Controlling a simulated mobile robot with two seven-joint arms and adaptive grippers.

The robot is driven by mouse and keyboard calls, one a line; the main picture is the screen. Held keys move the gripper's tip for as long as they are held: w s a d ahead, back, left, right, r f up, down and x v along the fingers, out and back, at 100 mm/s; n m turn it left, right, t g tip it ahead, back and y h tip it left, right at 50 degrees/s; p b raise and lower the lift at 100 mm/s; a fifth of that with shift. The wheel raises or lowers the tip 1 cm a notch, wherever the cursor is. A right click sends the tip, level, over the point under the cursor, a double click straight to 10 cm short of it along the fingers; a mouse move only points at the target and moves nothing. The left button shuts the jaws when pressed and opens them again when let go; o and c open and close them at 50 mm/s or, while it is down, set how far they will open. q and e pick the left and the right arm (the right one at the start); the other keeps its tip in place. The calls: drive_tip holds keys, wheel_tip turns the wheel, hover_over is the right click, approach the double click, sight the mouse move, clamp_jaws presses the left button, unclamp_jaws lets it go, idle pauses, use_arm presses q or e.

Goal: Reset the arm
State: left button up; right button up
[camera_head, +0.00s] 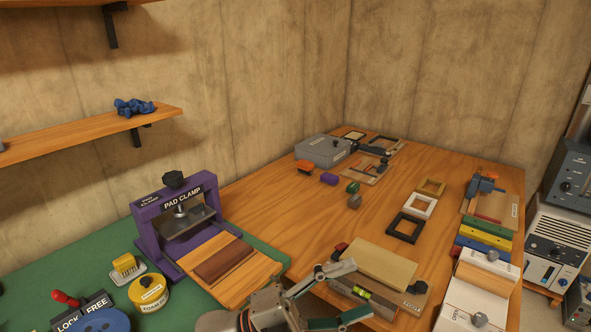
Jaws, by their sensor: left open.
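My left gripper (350,290) shows at the bottom centre of the head view. Its two fingers are spread apart with nothing seen between them. It is in front of a tan wooden block (372,264) on a fixture with a yellow-green level vial. Whether a finger touches that fixture I cannot tell. My left arm shows at the bottom edge. My right gripper is not in view.
A purple pad clamp (150,222) stands left on a green mat (75,258), near a yellow round tin (150,292). Small frames (407,227) lie mid-table. A grey box (322,151) is at the back.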

use_arm(q)
drive_tip(key=w+a+f+n+t+y, duration=0.3)
drive_tip(key=a+f+n+t+y, duration=0.3)
drive_tip(key=a+f+n, duration=0.3)
drive_tip(key=w+a+f+n+t+y, duration=0.2)
drive_tip(key=a+f+n+t+y, duration=0.45)
drive_tip(key=n, duration=0.45)
drive_tip(key=s+a+f+n+g+y, duration=0.2)
drive_tip(key=s+a+f+n+y, duration=0.1)
drive_tip(key=s+a+f, duration=0.4)
drive_tip(key=s+a+f+n+g+y, duration=0.3)
drive_tip(key=s+a+f, duration=0.3)
drive_tip(key=f, duration=0.7)
drive_tip(key=shift+s+a+n, duration=0.4)
drive_tip(key=shift+a+n, duration=0.2)
drive_tip(key=shift+n, duration=0.1)
drive_tip(key=shift+c, duration=0.4)
